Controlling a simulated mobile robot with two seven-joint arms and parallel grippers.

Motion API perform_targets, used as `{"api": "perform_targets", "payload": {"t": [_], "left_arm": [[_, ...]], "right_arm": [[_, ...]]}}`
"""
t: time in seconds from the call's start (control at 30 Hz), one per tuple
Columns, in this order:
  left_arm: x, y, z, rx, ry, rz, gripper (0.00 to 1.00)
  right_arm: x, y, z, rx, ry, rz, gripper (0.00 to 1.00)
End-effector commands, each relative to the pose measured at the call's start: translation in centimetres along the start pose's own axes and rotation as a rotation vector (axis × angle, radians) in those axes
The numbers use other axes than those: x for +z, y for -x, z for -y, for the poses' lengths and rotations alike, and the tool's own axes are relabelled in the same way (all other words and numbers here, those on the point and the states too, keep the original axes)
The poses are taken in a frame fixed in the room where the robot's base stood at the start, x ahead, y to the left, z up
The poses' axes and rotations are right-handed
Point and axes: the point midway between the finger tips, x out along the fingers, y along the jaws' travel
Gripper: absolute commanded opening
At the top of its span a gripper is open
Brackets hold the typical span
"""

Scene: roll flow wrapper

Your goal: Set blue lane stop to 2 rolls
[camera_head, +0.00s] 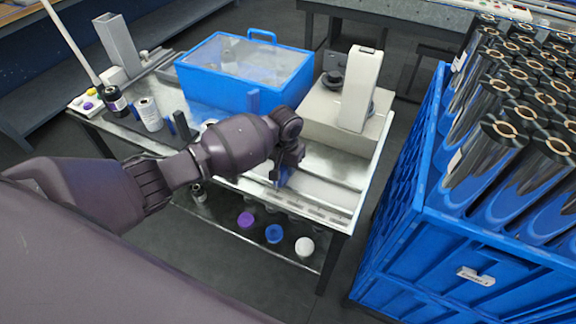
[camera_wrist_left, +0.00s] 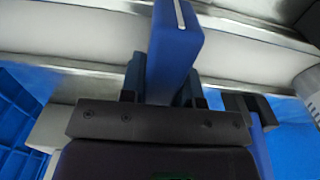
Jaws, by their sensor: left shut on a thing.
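The blue lane stop (camera_wrist_left: 178,42) is an upright blue block with a pale line on its top edge, in the left wrist view. My left gripper (camera_wrist_left: 163,80) is shut on it, with a finger on each side. In the head view my left gripper (camera_head: 286,168) is over the metal lanes at the right front of the table, in front of the white machine. The stop there is mostly hidden by the gripper. I cannot read any roll marking for the lane. My right gripper is out of view.
A white wrapper machine (camera_head: 348,110) stands behind the gripper, and a blue lidded box (camera_head: 215,85) to its left. A blue crate (camera_head: 430,235) full of dark rolls is close on the right. Rolls (camera_head: 148,113) stand at the table's left. Purple, blue and white round items (camera_head: 274,234) are below the table.

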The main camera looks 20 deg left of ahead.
Motion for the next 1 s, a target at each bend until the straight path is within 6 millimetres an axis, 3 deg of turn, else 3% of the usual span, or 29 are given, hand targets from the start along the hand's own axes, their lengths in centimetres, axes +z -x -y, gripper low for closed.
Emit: {"api": "perform_targets", "payload": {"t": [0.03, 0.17, 0.57, 1.0], "left_arm": [[-0.1, 0.0, 0.6, -0.009, 0.002, 0.000, 0.34], [-0.1, 0.0, 0.5, -0.008, 0.002, 0.000, 0.54], [-0.1, 0.7, 0.3, -0.004, 0.001, -0.002, 0.55], [-0.1, 8.2, 0.3, -0.006, 0.002, -0.004, 0.55]], "right_arm": [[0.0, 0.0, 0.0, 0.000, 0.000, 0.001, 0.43], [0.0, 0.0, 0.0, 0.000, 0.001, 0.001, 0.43], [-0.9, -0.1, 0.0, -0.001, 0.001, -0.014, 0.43], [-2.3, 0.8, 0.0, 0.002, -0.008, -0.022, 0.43]]}}
